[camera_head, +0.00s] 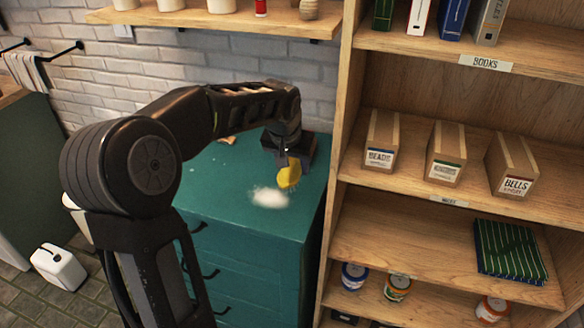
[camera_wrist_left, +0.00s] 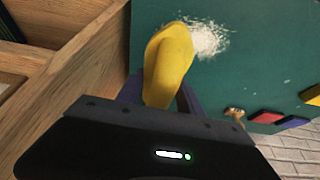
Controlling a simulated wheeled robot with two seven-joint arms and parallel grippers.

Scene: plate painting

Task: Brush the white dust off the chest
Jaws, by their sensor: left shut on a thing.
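The green chest (camera_head: 235,190) stands left of the wooden shelf, with drawers on its front. A pile of white dust (camera_head: 270,197) lies on its top near the front right; it also shows in the left wrist view (camera_wrist_left: 208,40). My left gripper (camera_head: 287,160) is over the right part of the chest top, shut on a yellow thing (camera_head: 289,175), likely the brush. In the left wrist view the yellow thing (camera_wrist_left: 168,62) points toward the dust and partly overlaps its edge. Whether it touches the dust or chest top, I cannot tell. My right gripper is not in view.
The wooden shelf (camera_head: 345,150) rises close at the chest's right side, holding labelled boxes (camera_head: 445,155), books and jars. Several small colored items (camera_wrist_left: 268,117) lie on the chest top in the left wrist view. A brick wall stands behind.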

